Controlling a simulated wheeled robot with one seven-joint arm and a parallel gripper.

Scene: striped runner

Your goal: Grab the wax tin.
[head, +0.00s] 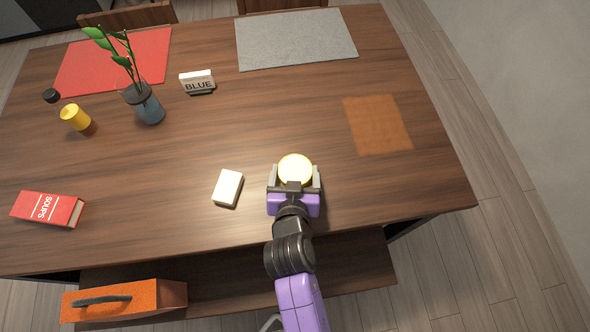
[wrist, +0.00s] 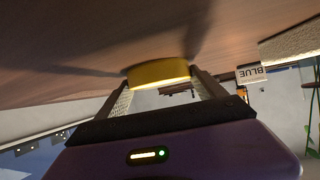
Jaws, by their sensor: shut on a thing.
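The wax tin, a low round yellow tin with a pale yellow top (head: 295,166), is near the table's front edge, right of the middle. My gripper (head: 295,173) reaches it from the front, with one finger on each side of the tin, and is shut on it. In the wrist view the yellow tin (wrist: 158,76) sits between the two fingers, close to the wooden table top. I cannot tell whether it touches the wood or is slightly raised.
A small white box (head: 228,188) lies just left of my gripper. An orange case (head: 150,296) is on the bench.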

